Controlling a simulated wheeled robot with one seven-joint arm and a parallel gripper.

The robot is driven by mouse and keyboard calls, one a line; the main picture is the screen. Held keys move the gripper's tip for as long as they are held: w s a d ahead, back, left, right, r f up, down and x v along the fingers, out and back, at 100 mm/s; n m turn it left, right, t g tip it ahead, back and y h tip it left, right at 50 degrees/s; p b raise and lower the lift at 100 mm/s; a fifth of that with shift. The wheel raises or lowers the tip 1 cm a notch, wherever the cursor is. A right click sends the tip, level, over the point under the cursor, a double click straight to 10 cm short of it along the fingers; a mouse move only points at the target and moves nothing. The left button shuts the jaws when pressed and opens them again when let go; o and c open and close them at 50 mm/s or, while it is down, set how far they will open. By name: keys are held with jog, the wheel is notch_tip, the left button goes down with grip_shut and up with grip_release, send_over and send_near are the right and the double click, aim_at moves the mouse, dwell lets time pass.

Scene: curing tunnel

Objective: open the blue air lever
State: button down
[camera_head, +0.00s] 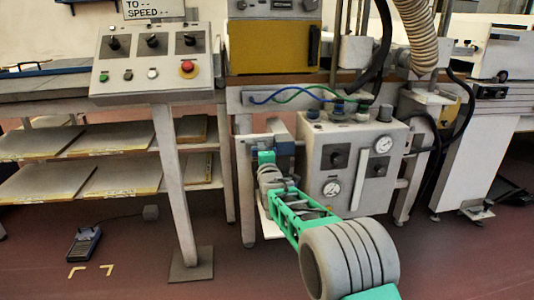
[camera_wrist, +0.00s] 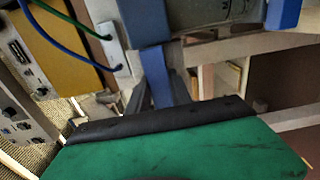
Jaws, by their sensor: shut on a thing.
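The blue air lever (camera_wrist: 154,68) shows in the wrist view as a blue strip below a grey block (camera_wrist: 195,14) with dark lettering. My gripper (camera_wrist: 160,92) is shut on the lever, its grey fingers on either side of it. In the head view my gripper (camera_head: 267,160) is at the left side of a grey control box, beside a small blue-grey part (camera_head: 286,149). My arm and gripper hide most of the lever in the head view.
The control box (camera_head: 350,150) carries gauges and knobs to the right. A button console (camera_head: 150,85) on a post stands to the left. Blue and green hoses (camera_head: 290,92) run above. Shelves with boards (camera_head: 110,180) are at the left. A small device (camera_head: 84,244) lies on the floor.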

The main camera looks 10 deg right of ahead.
jog(key=shift+f, duration=0.15)
jog(key=c, duration=1.2)
grip_release()
jog(key=shift+o, duration=0.2)
jog(key=s+p, duration=0.2)
jog(key=s, duration=0.5)
jog(key=shift+s+d, duration=0.2)
jog(key=shift+s, duration=0.2)
